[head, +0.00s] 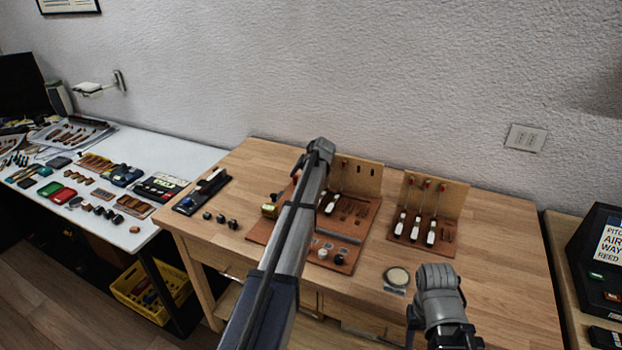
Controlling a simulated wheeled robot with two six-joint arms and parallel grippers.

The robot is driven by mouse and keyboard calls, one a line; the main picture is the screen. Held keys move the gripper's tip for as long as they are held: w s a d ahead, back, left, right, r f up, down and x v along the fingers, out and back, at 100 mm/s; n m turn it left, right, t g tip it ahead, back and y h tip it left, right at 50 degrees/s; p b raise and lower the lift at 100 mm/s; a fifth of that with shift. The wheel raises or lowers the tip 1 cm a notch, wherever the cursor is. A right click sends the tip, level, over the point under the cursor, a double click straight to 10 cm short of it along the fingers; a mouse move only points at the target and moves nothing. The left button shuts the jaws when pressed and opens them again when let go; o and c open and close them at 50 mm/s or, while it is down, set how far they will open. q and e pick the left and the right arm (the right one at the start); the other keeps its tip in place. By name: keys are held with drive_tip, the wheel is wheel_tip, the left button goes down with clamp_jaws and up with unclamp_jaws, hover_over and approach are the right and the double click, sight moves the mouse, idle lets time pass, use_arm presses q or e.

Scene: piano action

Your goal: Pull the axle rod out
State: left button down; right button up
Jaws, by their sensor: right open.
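On the table, a brown board (262,233) carries an upright wooden panel with thin upright pieces and white-ended parts (329,208). A second, smaller board with a panel (455,200) to its right holds three red-topped, white-ended pieces (431,237). A grey bar (338,236) lies on the larger board. I cannot make out for certain which part is the axle rod. My left arm crosses in front of the larger board and hides part of it; I do not see its gripper. My right gripper (412,328) is open at the lower right, its fingers barely visible.
A round pale-topped disc (397,276) lies near the table's front edge. Small dark knobs (220,218) and a dark tray (202,190) lie at the left. The table's right part is clear. A white table (190,160) with many small items stands left.

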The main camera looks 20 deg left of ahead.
use_arm(q)
drive_tip(key=a, duration=0.3)
drive_tip(key=a+f, duration=0.1)
drive_tip(key=a, duration=0.2)
drive_tip(key=w+a, duration=0.1)
drive_tip(key=a, duration=0.2)
drive_tip(key=shift+a+f, duration=0.2)
drive_tip(key=shift+a, duration=0.1)
drive_tip(key=a, duration=1.3)
drive_tip(key=shift+a+r, duration=0.15)
drive_tip(key=shift+a, duration=0.25)
drive_tip(key=shift+d, duration=0.15)
